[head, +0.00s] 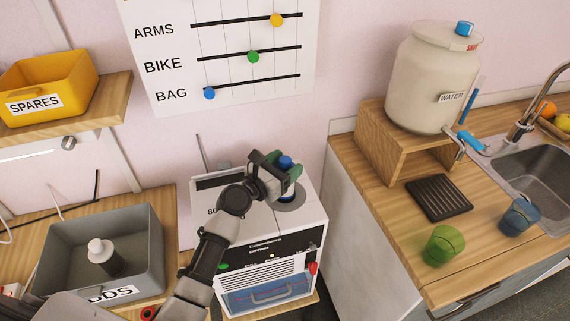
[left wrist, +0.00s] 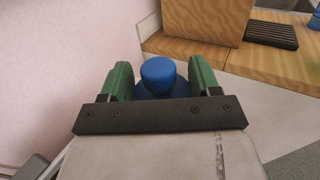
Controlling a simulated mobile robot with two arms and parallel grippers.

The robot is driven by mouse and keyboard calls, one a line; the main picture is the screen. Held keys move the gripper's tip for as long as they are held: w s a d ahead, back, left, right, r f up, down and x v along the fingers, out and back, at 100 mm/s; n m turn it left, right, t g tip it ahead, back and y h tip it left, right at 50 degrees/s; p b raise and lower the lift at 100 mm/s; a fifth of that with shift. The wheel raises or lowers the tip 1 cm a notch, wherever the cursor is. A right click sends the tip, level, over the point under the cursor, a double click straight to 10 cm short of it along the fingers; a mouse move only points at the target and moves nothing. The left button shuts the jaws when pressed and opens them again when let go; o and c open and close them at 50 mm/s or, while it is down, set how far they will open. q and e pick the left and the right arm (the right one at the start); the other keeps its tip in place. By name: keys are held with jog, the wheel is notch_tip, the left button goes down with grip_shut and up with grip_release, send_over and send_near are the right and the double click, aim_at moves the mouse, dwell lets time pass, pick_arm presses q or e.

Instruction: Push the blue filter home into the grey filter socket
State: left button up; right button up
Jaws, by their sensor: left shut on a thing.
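The blue filter (head: 285,162) is upright above the white machine, its round blue knob on top. In the left wrist view the knob (left wrist: 158,71) shows between two green fingers, with a wider blue part below it. My left gripper (head: 280,170) is shut on the filter. The grey filter socket (head: 291,205) is a round grey ring on the machine's top, directly under the filter. The gripper and arm partly cover the filter's lower part, so I cannot tell how deep it sits in the socket. My right gripper is not in view.
The white machine (head: 309,222) has a front panel and a blue drawer. A grey bin (head: 150,230) with a white bottle stands left. A wooden counter (head: 390,200) at right bears a water jar (head: 425,85), a green cup (head: 443,245) and a blue cup (head: 520,216).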

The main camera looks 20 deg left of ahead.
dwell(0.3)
pick_arm(q)
jog(key=shift+p, duration=0.5)
dwell(0.9)
jog(key=shift+f+b, duration=0.85)
jog(key=shift+f, duration=0.15)
jog(key=shift+f+b, duration=2.1)
jog(key=shift+f, duration=0.4)
jog(key=o, duration=1.4)
notch_tip(320, 180, up, 5)
jog(key=p, duration=0.5)
jog(key=shift+f, duration=0.15)
jog(key=shift+s+d+r+p, duration=0.5)
jog(key=shift+d+r+p, duration=0.6)
jog(key=shift+d+p, duration=0.65)
jog(key=shift+s+d+r+p, duration=0.55)
jog(key=shift+d+r+p, duration=0.65)
jog(key=shift+d, duration=0.85)
jog(key=shift+s+d+r+p, duration=0.5)
jog(key=shift+d+r+p, duration=0.45)
jog(key=shift+d+p, duration=0.85)
